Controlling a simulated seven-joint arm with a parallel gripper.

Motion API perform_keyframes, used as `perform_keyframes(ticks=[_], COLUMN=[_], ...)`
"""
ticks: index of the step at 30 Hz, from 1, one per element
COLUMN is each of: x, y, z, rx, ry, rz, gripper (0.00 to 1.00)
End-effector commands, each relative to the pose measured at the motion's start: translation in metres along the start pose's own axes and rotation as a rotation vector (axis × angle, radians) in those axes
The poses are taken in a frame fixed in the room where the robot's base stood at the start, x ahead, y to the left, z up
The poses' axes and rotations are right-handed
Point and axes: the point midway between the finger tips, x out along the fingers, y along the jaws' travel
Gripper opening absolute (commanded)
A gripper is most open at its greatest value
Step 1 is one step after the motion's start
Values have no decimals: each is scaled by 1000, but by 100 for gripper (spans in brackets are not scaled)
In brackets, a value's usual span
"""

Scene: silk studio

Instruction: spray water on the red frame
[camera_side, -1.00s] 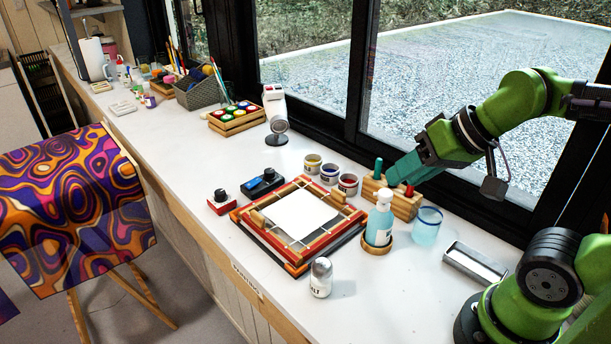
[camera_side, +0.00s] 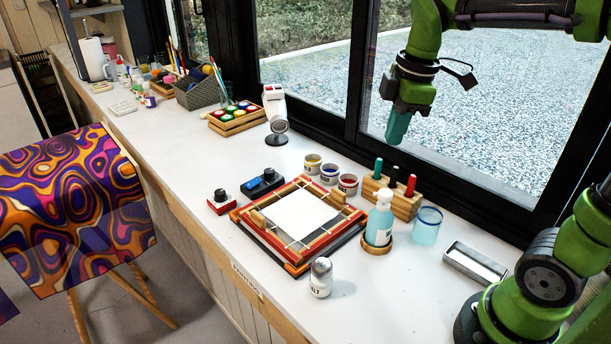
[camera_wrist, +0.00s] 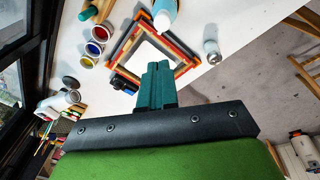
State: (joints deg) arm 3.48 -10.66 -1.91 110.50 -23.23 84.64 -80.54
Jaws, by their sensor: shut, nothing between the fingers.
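The red frame (camera_side: 263,242) lies on the white counter with white cloth stretched inside it; it also shows in the wrist view (camera_wrist: 186,64). A spray bottle (camera_side: 380,221) with pale blue liquid and a white head stands upright in a round wooden coaster (camera_side: 377,248), right of the frame. The bottle is partly cut off at the top of the wrist view (camera_wrist: 164,12). My gripper (camera_side: 398,128) is shut and empty, pointing down, high above the counter behind the bottle. Its teal fingers (camera_wrist: 157,80) are together in the wrist view.
A wooden block (camera_side: 404,205) with several coloured handles stands behind the bottle, a glass of blue water (camera_side: 427,226) to its right. Paint jars (camera_side: 330,174) stand behind the frame, a salt shaker (camera_side: 321,278) in front. A metal tray (camera_side: 474,263) lies at right. Windows back the counter.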

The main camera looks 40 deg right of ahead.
Motion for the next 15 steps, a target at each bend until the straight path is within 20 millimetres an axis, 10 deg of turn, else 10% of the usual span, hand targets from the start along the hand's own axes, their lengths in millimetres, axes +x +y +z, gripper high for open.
perform_keyframes(ticks=[15], x=[-22], y=[5], z=[7], rx=[-665], ry=[-62], rz=[-105], gripper=[0])
